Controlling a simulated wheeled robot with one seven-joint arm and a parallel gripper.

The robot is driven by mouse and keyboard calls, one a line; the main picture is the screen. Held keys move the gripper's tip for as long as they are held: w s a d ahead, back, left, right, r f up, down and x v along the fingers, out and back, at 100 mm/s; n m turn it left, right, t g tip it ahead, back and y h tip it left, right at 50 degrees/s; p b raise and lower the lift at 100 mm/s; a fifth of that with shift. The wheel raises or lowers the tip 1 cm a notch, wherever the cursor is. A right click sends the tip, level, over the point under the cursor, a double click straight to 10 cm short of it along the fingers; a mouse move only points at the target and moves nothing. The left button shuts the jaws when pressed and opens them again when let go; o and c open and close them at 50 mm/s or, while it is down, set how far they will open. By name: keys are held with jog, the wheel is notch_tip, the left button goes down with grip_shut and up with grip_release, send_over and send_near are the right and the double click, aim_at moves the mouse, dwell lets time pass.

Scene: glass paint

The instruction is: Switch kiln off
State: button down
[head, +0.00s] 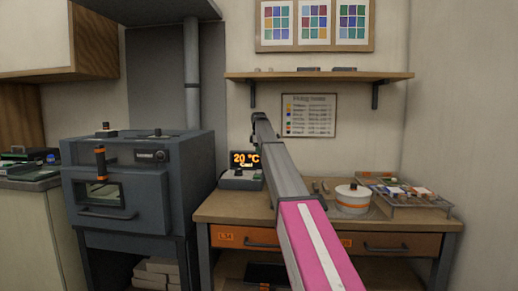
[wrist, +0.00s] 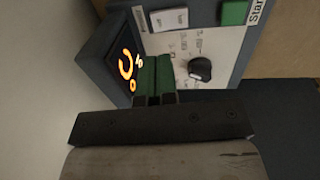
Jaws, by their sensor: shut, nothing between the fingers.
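The kiln (head: 135,190) is a grey box oven on a stand at the left, with its door shut. Its controller (head: 241,180) is a small grey box on the bench's left end, with an orange display reading "20 °C" and a smaller word below. In the wrist view the controller shows its display (wrist: 125,65), a white rocker-like switch (wrist: 169,19), a black knob (wrist: 201,69) and a green button (wrist: 235,12) by a "Start" label. My gripper (wrist: 155,60) is shut and empty, its green fingers over the controller beside the display. I cannot tell whether they touch. The switch's position is unclear.
The wooden bench (head: 235,208) carries a white round pot (head: 352,199) and a wire rack (head: 415,203) of coloured pieces at the right. A shelf (head: 320,75) hangs above. A grey flue (head: 191,75) rises behind the kiln. My arm crosses in front of the bench.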

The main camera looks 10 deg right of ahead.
aim_at(259, 172)
jog(key=f, duration=0.5)
jog(key=w+f, duration=0.1)
jog(key=f, duration=0.2)
jog(key=shift+d+f, duration=0.15)
jog(key=shift+f, duration=0.2)
jog(key=shift+w+f, duration=0.1)
jog(key=shift+f, duration=0.15)
jog(key=shift+s+a+r, duration=0.2)
jog(key=shift+s, duration=0.6)
jog(key=shift+r, duration=0.1)
